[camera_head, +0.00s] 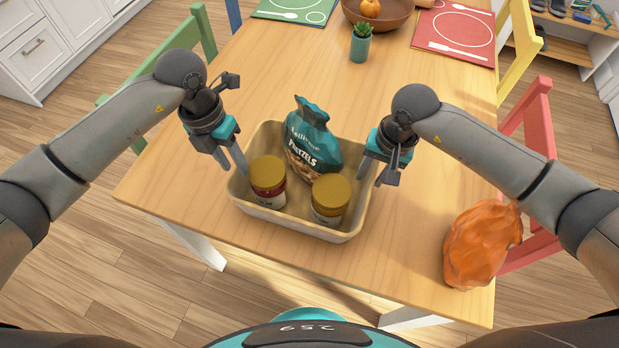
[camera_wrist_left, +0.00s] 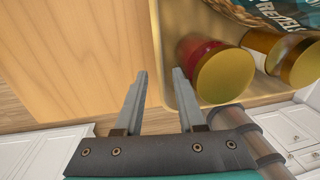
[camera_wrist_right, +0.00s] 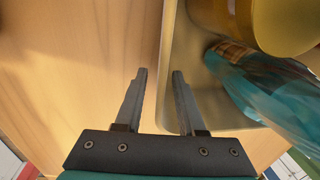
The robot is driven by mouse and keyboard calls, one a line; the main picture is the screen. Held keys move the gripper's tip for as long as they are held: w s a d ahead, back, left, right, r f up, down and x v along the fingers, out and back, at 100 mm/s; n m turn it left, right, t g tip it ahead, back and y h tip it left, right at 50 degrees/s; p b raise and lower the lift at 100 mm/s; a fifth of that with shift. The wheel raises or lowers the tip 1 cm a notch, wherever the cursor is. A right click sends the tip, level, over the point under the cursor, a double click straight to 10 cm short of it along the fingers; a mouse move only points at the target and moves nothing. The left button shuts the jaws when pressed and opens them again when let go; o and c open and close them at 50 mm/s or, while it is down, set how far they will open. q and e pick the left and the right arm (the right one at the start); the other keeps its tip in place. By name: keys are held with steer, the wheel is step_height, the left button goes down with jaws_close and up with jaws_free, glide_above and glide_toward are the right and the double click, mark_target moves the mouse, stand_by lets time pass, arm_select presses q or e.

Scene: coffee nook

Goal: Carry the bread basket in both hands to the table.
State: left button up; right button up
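The bread basket (camera_head: 290,228), a cream tray-like box with rounded corners, sits on the wooden table (camera_head: 200,185) near its front edge. It holds a teal pretzel bag (camera_head: 312,140) and two gold-lidded jars, one on the left (camera_head: 268,180) and one on the right (camera_head: 330,196). My left gripper (camera_head: 236,165) is at the basket's left wall, fingers apart; in the left wrist view the wall's edge (camera_wrist_left: 163,50) runs between them. My right gripper (camera_head: 373,172) is at the right wall, fingers apart, with the edge (camera_wrist_right: 168,40) between them. Finger contact cannot be told.
An orange crumpled bag (camera_head: 480,245) lies at the table's front right. A small potted plant (camera_head: 361,43), a brown bowl (camera_head: 380,12), a green placemat (camera_head: 295,10) and a red placemat (camera_head: 455,32) are farther back. Chairs stand along both sides. The table's middle is clear.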

arm_select(q)
step_height(320, 180, up, 6)
steer(key=shift+w+a, duration=0.15)
steer(key=shift+a, duration=0.25)
arm_select(e)
step_height(320, 180, up, 12)
steer(key=d, duration=0.1)
steer(key=shift+s+d, duration=0.25)
steer(key=shift+s, duration=0.05)
arm_select(q)
steer(key=shift+r, duration=0.1)
